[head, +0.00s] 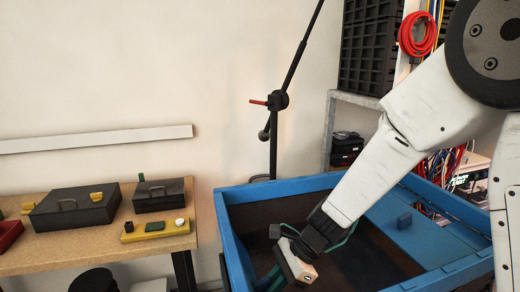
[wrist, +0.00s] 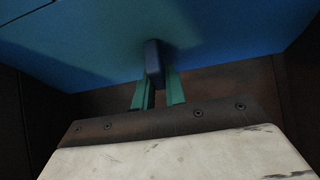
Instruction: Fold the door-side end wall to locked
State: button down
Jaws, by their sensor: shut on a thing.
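A blue crate (head: 300,187) with a dark inside stands in front of me in the head view. My gripper (head: 268,280) reaches down into its near left part, beside the left wall (head: 229,235). In the wrist view, the green fingers (wrist: 158,85) are shut on a small blue tab (wrist: 153,58) that sticks out from a broad blue panel (wrist: 110,35). A blue panel with another tab (head: 404,220) shows at the crate's right side, sloping or lying flat. The wall's latch and the grip itself are hidden in the head view. I cannot tell which end is door-side.
A wooden bench (head: 60,262) with dark cases (head: 75,207) and a yellow strip (head: 155,229) stands at the left. A black stand (head: 275,140) rises behind the crate. Shelving (head: 365,50) and a red cable coil (head: 418,35) are at the back right.

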aim_at(257, 291)
jog(key=shift+a, duration=0.15)
jog(key=shift+s+a+f, duration=0.25)
jog(key=shift+a+f, duration=0.2)
jog(key=shift+a, duration=0.45)
jog(key=shift+s+a+f, duration=0.15)
jog(key=shift+a, duration=0.3)
jog(key=shift+s+a+f, duration=0.1)
jog(key=shift+a+f, duration=0.05)
jog(key=shift+a, duration=0.4)
jog(key=c, duration=1.4)
grip_release()
jog(key=shift+a, duration=0.1)
jog(key=shift+o, duration=0.2)
jog(key=shift+s, duration=0.1)
